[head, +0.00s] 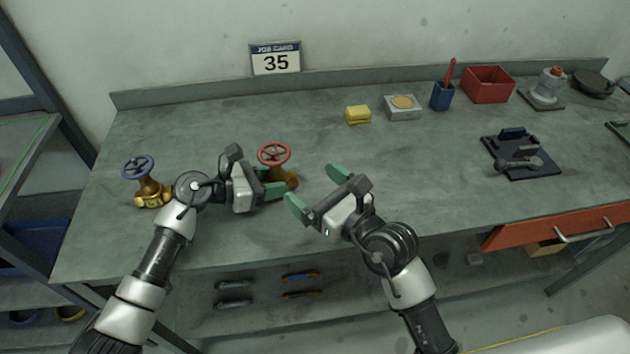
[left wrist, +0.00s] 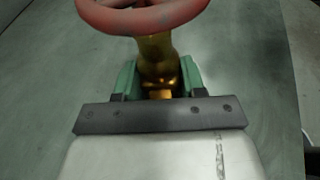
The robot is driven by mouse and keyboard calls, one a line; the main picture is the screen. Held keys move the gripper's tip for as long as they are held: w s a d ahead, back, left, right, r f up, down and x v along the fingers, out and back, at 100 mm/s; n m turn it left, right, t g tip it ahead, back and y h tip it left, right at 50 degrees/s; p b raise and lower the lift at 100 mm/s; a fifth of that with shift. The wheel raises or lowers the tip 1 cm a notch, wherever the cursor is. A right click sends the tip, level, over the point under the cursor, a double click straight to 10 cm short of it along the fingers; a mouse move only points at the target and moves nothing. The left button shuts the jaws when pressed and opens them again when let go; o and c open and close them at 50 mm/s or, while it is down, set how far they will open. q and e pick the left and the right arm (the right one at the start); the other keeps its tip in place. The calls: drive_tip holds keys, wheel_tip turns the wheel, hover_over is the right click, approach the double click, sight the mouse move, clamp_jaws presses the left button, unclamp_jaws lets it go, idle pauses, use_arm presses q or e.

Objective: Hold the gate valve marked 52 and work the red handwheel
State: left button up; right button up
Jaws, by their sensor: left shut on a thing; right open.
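The valve with the red handwheel (head: 274,153) stands on the workbench (head: 230,125) left of centre, its brass body (head: 291,180) below the wheel. My left gripper (head: 277,184) is shut on this brass body from the left. In the left wrist view the red handwheel (left wrist: 140,22) is above the body (left wrist: 158,62), between my green fingers. My right gripper (head: 315,190) is open and empty, just right of the valve and apart from it. A second brass valve with a blue handwheel (head: 138,167) stands to the left. I cannot read a 52 on either valve.
A job card (head: 275,58) at the back reads 35. A yellow block (head: 358,115), a grey box (head: 403,113), a blue cup (head: 441,97) and a red bin (head: 488,84) stand farther back. A dark plate (head: 530,168) lies right. The middle bench is clear.

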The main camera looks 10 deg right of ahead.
use_arm(q)
drive_tip(key=o, duration=0.8)
